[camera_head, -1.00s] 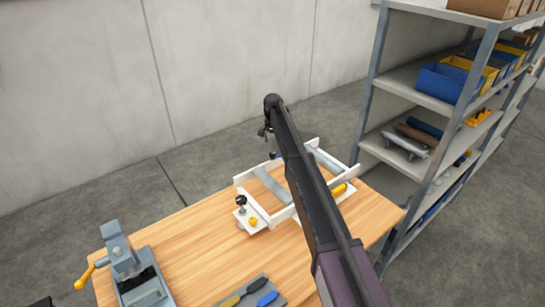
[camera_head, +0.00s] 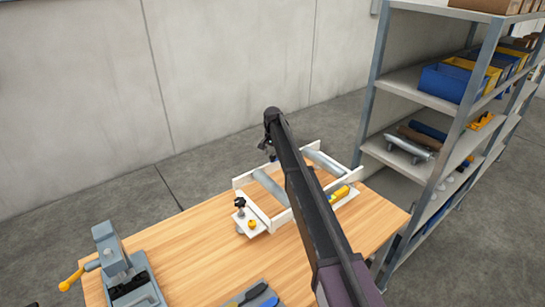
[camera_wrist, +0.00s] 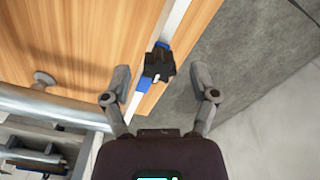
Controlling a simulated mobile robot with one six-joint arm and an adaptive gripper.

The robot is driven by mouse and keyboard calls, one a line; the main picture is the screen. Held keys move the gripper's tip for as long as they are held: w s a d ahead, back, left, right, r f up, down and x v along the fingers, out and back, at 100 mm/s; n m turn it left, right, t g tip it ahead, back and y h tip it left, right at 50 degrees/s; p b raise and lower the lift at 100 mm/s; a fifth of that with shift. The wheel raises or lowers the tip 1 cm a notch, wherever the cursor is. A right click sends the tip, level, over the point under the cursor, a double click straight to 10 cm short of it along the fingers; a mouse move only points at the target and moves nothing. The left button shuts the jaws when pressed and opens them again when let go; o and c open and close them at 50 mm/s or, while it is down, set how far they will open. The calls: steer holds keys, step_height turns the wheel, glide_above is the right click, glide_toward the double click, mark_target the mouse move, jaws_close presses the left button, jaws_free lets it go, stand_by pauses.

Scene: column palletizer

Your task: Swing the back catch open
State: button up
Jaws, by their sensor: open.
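A white frame with grey rollers (camera_head: 278,221) sits on the wooden bench. In the wrist view, a catch with a black star-shaped knob (camera_wrist: 158,66) sits on the frame's white rail at the bench edge, with blue parts beside the knob. My gripper (camera_wrist: 160,90) is open, one finger on each side, a little short of the knob in the picture; the fingers look empty. In the head view my gripper (camera_head: 268,148) is small and dark at the frame's far side. My arm hides part of the frame there, and the back catch is not clear.
Another black knob (camera_head: 240,203) and a yellow piece (camera_head: 252,224) are at the frame's near left corner. A grey vise (camera_head: 122,270) and hand tools (camera_head: 250,294) lie on the bench. A loaded shelf rack (camera_head: 425,92) stands right. The bench middle is clear.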

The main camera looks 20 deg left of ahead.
jaws_close()
steer(key=shift+n, duration=0.5)
steer(key=n, duration=0.4)
steer(key=shift+a+n, duration=0.1)
steer(key=shift+n, duration=0.2)
steer(key=n, duration=0.5)
steer(key=shift+s, duration=0.1)
stand_by(0.5)
